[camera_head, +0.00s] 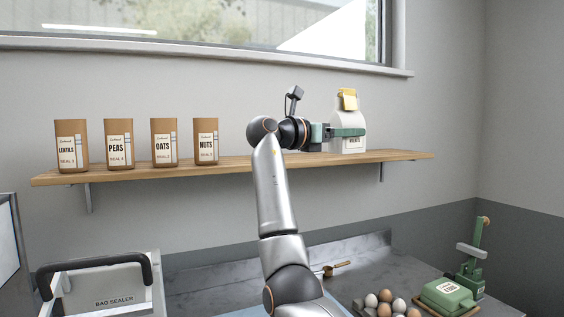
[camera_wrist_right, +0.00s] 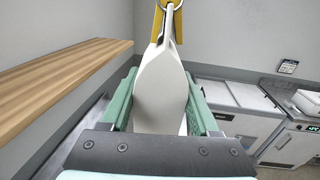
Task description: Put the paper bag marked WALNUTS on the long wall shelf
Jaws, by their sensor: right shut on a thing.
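A white paper bag (camera_head: 347,117) with a yellow clip (camera_head: 348,99) at its top is held upright at the right part of the long wall shelf (camera_head: 245,165). Its label is small and partly covered by a green finger, so I cannot read all of it. My right gripper (camera_head: 347,132) is shut on the bag from the left. In the right wrist view the bag (camera_wrist_right: 162,90) is between the green fingers, and the shelf's wooden board (camera_wrist_right: 60,80) runs to the left, apart from the bag. The bag's underside is hidden there. My left gripper is not in view.
Brown bags marked LENTILS (camera_head: 72,146), PEAS (camera_head: 119,145), OATS (camera_head: 164,142) and NUTS (camera_head: 206,141) stand on the shelf's left part. Bare board shows between NUTS and my arm. A window (camera_head: 210,30) is above. Eggs (camera_head: 385,300) and a green box (camera_head: 446,297) are below.

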